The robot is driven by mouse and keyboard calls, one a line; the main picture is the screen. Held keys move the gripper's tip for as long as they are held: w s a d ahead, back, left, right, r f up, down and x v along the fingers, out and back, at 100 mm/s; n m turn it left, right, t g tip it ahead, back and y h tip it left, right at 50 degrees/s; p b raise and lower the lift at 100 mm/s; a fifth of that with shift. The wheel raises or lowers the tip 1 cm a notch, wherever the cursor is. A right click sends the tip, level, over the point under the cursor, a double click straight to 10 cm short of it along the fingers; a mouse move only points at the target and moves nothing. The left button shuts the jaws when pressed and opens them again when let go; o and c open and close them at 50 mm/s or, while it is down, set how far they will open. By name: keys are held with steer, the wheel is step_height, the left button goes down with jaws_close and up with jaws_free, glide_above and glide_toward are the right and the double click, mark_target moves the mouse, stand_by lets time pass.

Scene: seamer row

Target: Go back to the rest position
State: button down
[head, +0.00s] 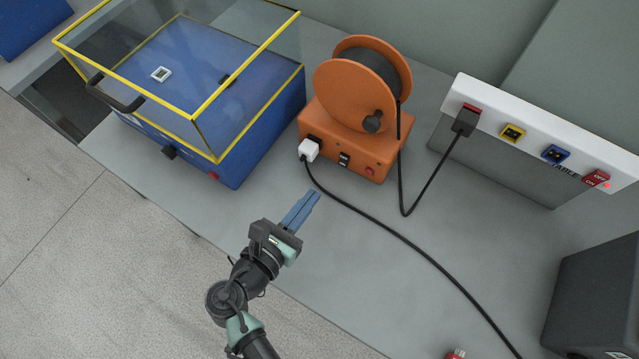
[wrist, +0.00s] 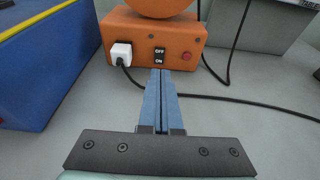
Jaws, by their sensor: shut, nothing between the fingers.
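My gripper (head: 309,199) is over the grey bench in the head view, in front of an orange cable reel unit (head: 345,150). Its blue fingers are together with nothing between them. In the wrist view the fingertips (wrist: 161,72) point toward the front of the orange unit (wrist: 140,35), just below its OFF/ON switch (wrist: 159,55). I cannot tell from the wrist view how far apart they are; the head view shows a gap of bench between them.
A blue box with a yellow-edged clear cover (head: 270,115) stands left of the reel. A white plug (head: 309,150) sits in the unit's front. A black cable (head: 425,255) crosses the bench at right. A white socket panel (head: 540,135) and a dark box (head: 595,295) stand at right.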

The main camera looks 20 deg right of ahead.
steer(key=shift+r+v, duration=0.2)
steer(key=shift+v, duration=0.95)
steer(key=shift+w+d, duration=0.1)
steer(key=shift+r, duration=0.1)
